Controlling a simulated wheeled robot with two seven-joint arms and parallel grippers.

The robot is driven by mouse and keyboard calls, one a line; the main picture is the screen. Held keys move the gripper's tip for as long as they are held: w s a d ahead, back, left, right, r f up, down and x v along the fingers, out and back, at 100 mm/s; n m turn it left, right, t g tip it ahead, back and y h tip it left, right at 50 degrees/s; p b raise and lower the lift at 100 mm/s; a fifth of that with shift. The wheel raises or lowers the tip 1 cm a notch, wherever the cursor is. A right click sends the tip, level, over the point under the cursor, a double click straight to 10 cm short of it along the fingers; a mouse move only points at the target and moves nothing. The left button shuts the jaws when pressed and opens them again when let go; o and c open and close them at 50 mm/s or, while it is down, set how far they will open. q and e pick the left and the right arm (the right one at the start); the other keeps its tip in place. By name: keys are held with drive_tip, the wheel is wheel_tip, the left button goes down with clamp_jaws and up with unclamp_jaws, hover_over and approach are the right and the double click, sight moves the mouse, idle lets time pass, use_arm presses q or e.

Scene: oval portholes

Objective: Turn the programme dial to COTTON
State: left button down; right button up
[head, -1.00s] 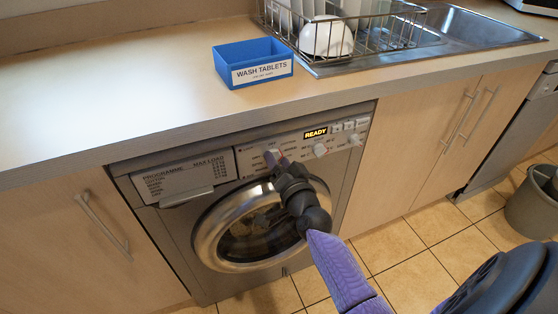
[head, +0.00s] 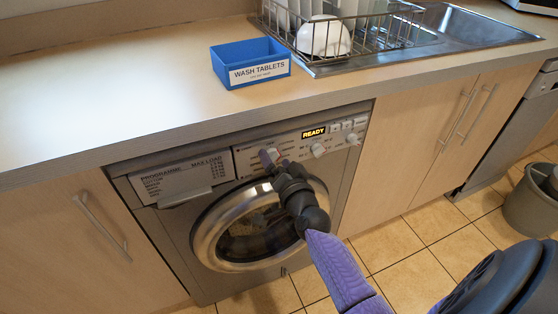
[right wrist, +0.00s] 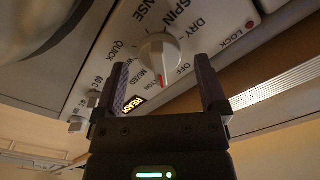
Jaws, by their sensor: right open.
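The programme dial (right wrist: 158,52) is a round pale knob with a raised grip bar and a red pointer mark. My right gripper (right wrist: 161,76) is open, with one finger on each side of the dial and gaps to the knob. In the head view my right gripper (head: 269,160) is at the dial (head: 273,153) on the washing machine (head: 190,240), partly covering its panel. My left gripper is not in view.
The drawer (head: 180,180) is to the left. A blue WASH TABLETS box (head: 250,64) and a dish rack (head: 350,35) stand on the worktop above.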

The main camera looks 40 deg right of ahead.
drive_tip(key=p+v, duration=0.2)
drive_tip(key=v, duration=0.8)
drive_tip(key=shift+p, duration=0.4)
drive_tip(key=shift+d, duration=0.1)
